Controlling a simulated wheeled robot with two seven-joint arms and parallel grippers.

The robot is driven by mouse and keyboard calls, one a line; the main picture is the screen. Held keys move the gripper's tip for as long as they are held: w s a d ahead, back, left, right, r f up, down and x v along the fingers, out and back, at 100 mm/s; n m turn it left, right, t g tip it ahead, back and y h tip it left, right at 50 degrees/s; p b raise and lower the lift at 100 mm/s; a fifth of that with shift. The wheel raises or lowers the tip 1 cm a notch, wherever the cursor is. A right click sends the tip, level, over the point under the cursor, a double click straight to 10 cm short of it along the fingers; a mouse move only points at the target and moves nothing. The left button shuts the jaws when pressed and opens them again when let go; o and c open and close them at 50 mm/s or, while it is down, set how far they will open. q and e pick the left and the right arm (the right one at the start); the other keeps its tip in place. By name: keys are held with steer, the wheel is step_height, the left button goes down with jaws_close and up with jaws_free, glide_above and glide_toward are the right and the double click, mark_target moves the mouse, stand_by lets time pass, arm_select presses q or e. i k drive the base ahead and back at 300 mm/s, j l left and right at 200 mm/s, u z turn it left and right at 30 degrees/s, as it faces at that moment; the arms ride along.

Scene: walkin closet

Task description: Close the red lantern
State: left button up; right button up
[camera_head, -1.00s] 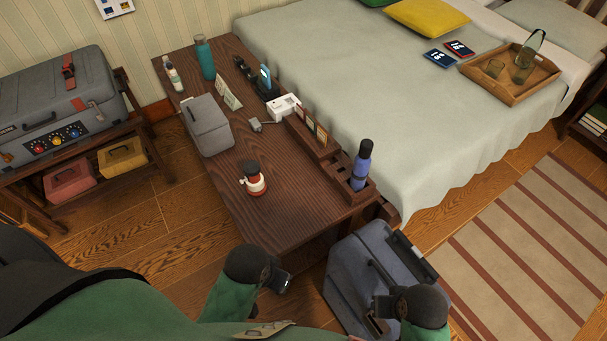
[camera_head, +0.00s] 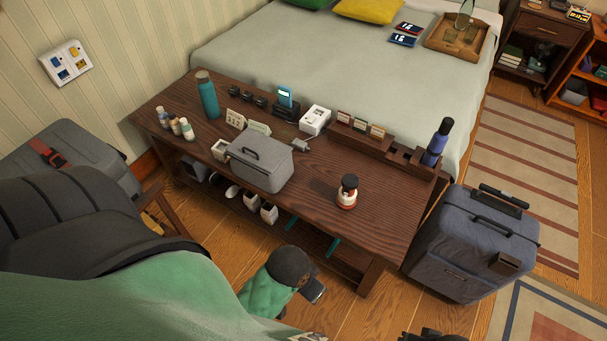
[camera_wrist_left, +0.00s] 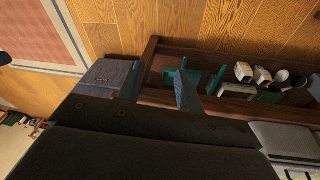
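The red lantern (camera_head: 347,198) stands upright on the dark wood bench (camera_head: 385,215), near its front right part. It has a black top and a red and white body. It is too small to tell whether it is open. My left gripper (camera_head: 315,292) is low in front of the bench, below the lantern and apart from it. In the left wrist view its two fingers (camera_wrist_left: 159,88) are spread with nothing between them. Only a dark sliver of my right gripper (camera_head: 425,336) shows at the bottom edge. The lantern does not show in the left wrist view.
A grey lidded box (camera_head: 262,165) stands left of the lantern. A dark rack holding a blue bottle (camera_head: 437,143) is behind it to the right. A blue-grey suitcase (camera_head: 470,245) stands by the bench's right end. The bench top around the lantern is mostly clear.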

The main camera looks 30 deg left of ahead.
mark_target(350, 202)
steer(key=k+j, duration=0.2)
steer(key=j, duration=0.15)
steer(key=k+j, duration=0.2)
steer(key=j, duration=0.15)
steer(key=k+j, duration=0.2)
steer(key=j, duration=0.1)
